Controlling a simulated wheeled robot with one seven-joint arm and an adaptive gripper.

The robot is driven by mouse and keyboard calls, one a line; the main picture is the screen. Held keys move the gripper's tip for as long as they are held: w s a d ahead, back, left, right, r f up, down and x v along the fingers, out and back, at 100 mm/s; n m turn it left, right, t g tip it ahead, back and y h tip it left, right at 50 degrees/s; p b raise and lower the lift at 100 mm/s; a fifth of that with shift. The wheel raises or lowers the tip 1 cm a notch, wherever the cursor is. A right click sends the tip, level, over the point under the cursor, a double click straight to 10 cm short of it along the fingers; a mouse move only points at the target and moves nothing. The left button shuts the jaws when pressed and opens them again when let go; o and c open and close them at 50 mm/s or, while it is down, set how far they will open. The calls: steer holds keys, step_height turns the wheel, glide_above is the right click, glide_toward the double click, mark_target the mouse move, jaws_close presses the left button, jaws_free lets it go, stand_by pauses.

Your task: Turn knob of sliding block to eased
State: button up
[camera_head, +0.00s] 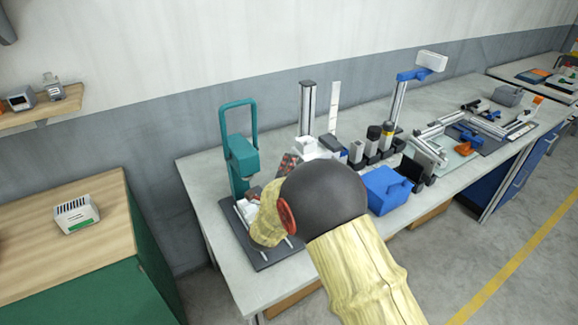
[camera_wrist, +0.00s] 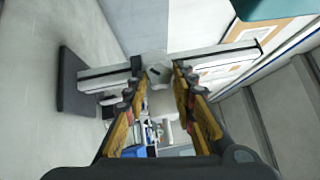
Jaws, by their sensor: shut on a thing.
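The knob (camera_wrist: 155,68) is a pale grey, faceted piece in the middle of the wrist view. It sits on the sliding block, which is mostly hidden behind it and my fingers. My gripper (camera_wrist: 156,82) has one finger on each side of the knob and is shut on it. Light rails (camera_wrist: 105,78) run out to both sides of the knob. In the head view, my arm hides the gripper and the knob. A dark base plate with rails (camera_head: 265,259) shows beside my arm on the bench. I cannot read the knob's setting.
A teal press-like frame (camera_head: 238,150) stands at the dark plate's back edge, close to my arm. A blue box (camera_head: 388,190) stands right of my arm, with several small devices behind it. The grey bench (camera_head: 200,172) is bare at its left end.

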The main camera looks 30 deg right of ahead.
steer(key=r+n+g+y+p, duration=0.1)
steer(key=n+g+p, duration=0.1)
steer(key=p, duration=0.4)
steer(key=shift+r+n+y, duration=0.15)
steer(key=shift+n+y, duration=0.25)
steer(key=shift+n, duration=0.1)
steer(key=n+g+y+p, duration=0.1)
steer(key=n+g+p, duration=0.1)
steer(key=p, duration=0.6)
steer(key=shift+w+g, duration=0.1)
steer(key=shift+g, duration=0.4)
steer(key=shift+p, duration=0.3)
steer(key=o, duration=1.1)
steer(key=shift+o, duration=0.2)
steer(key=v, duration=1.2)
steer(key=shift+r, duration=0.2)
